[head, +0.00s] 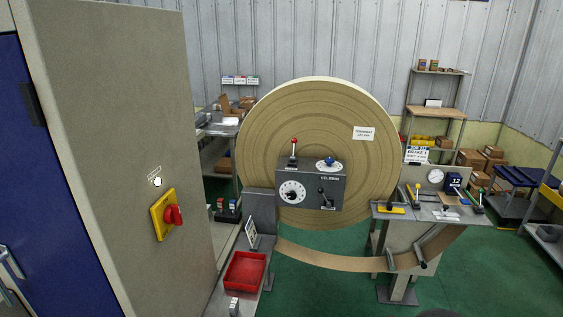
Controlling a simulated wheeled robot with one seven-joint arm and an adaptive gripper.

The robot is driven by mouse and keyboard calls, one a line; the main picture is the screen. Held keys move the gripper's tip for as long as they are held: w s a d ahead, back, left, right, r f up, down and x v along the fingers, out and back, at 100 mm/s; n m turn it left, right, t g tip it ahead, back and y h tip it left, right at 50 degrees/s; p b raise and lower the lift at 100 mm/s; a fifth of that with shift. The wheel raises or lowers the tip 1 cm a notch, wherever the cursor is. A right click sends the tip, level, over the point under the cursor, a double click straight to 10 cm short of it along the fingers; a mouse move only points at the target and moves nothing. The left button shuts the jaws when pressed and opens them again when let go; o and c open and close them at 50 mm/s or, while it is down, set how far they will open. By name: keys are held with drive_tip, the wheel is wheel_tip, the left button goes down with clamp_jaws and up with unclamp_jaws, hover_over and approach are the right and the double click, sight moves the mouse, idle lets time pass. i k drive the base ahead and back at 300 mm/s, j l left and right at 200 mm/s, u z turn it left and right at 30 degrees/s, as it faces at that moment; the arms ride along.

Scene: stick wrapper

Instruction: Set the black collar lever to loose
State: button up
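A black lever (322,196) sits at the lower right of the front of a grey box (335,182) in front of the large paper roll (270,130). It seems to be the black collar lever; it is small, and its labels are too small to read, so I cannot tell its setting. My gripper is not in view.
A tall grey cabinet (115,130) with a red rotary switch (172,215) fills the left. A red tray (245,270) lies on a narrow bench at lower centre. A brown strip (335,262) runs low to a stand (398,242) at right. Green floor shows between.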

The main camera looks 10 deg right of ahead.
sight(320, 190)
drive_tip(key=i+l+z, duration=0.1)
drive_tip(key=i+z, duration=0.15)
drive_tip(key=i, duration=0.15)
drive_tip(key=i+z, duration=0.3)
drive_tip(key=i, duration=0.15)
